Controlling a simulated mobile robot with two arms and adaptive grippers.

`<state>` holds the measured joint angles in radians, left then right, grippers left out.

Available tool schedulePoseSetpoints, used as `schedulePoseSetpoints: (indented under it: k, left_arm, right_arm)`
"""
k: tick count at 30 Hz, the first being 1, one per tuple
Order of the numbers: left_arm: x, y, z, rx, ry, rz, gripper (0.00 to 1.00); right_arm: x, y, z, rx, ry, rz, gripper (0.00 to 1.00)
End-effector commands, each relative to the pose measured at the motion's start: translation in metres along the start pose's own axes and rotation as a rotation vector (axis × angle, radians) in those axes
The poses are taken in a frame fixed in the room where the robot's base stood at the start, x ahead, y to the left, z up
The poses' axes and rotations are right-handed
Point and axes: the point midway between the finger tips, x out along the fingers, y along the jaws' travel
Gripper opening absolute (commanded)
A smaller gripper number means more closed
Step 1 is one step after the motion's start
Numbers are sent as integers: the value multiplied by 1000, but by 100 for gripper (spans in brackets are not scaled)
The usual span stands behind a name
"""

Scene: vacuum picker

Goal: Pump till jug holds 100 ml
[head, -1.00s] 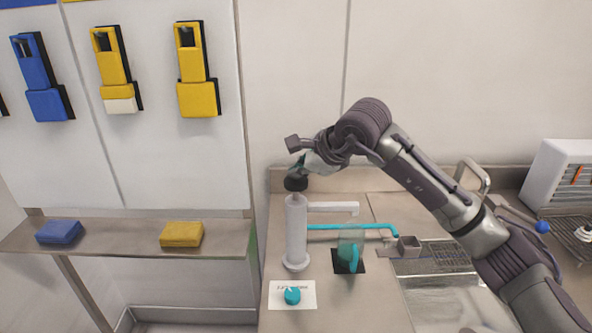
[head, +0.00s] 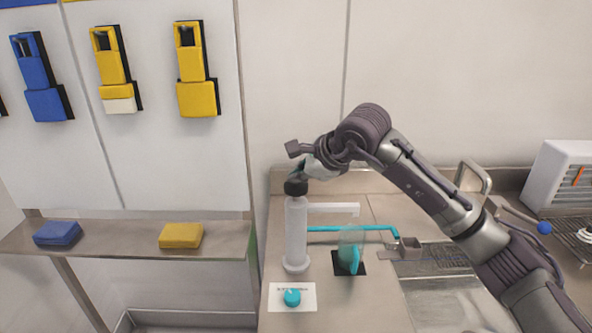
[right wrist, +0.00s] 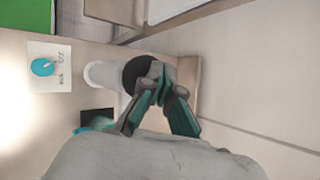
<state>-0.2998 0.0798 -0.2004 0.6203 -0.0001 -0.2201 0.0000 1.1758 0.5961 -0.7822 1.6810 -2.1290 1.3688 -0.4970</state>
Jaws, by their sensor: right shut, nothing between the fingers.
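The white pump (head: 296,235) stands upright on the counter, with a black head (head: 296,187) and a white spout (head: 333,208) pointing right. In the right wrist view the shut fingers (right wrist: 158,72) overlap the black head (right wrist: 137,72); contact is hard to tell. My left gripper is not in view.
A white card (head: 278,301) with a teal knob (head: 292,297) lies in front of the pump. A teal pipe (head: 350,227) runs behind the jug to a small grey box (head: 409,247) by the sink (head: 450,300). Blue and yellow blocks lie on the left shelf (head: 120,238).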

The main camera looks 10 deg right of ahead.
Motion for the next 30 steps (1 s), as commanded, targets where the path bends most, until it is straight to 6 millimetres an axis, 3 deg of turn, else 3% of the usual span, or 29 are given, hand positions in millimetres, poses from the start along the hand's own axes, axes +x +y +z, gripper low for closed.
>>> schedulePoseSetpoints:
  k: [10,30]
  left_arm:
    - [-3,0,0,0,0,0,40]
    - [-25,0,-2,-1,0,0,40]
  right_arm:
    - [-2,-1,1,1,5,5,0]
    - [-30,-23,22,0,3,2,0]
